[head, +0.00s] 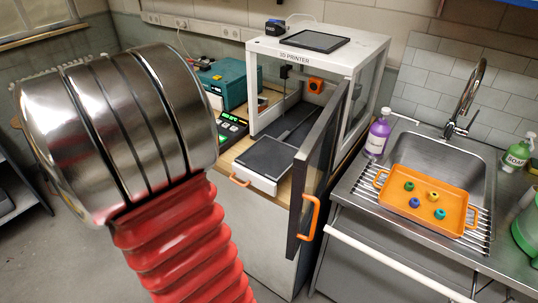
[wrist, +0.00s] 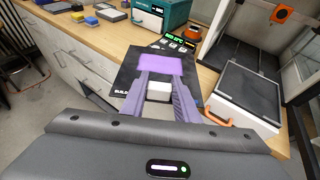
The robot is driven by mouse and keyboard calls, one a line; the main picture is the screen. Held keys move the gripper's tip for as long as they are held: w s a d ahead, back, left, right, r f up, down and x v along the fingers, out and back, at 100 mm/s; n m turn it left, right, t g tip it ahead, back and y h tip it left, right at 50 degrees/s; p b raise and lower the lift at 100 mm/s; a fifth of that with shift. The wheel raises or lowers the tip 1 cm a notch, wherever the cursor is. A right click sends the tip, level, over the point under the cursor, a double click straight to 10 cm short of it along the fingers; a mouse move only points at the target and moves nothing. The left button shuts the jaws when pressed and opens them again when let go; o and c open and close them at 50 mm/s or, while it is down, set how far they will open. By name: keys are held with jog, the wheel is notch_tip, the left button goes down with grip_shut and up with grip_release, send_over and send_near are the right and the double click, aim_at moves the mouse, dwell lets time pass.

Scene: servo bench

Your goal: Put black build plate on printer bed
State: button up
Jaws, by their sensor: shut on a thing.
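My gripper (wrist: 160,76) has purple fingers and shows in the wrist view. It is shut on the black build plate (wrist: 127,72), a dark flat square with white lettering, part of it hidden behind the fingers. A white block shows between the fingers. The plate is held in the air, left of the printer bed and apart from it. The printer bed (wrist: 246,92) is a dark slab on a white drawer with an orange handle. In the head view the bed (head: 268,158) is pulled out at the printer's open front. My gripper and the plate are not visible there.
The white 3D printer (head: 364,50) has its dark-framed door (head: 318,150) swung open, just right of the bed. A teal device (head: 222,82) stands left of the printer. A sink with a purple bottle (head: 378,135) and an orange tray (head: 398,200) is at the right.

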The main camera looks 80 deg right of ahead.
jog(key=s+d+r+m+g, duration=0.1)
jog(key=s+d+m+g, duration=0.15)
jog(key=s, duration=0.35)
jog(key=s+d+r+m+g, duration=0.1)
jog(key=s+d+r+g, duration=0.1)
jog(key=s+d, duration=0.3)
jog(key=r+m+g, duration=0.2)
jog(key=m+g, duration=0.1)
send_over(260, 166)
jog(key=shift+f+n+t+y, duration=0.25)
jog(key=shift+y, duration=0.15)
jog(key=shift+f, duration=3.15)
jog(key=shift+f, duration=0.1)
jog(key=shift+f, duration=1.75)
jog(key=shift+f, duration=0.1)
jog(key=o, duration=1.1)
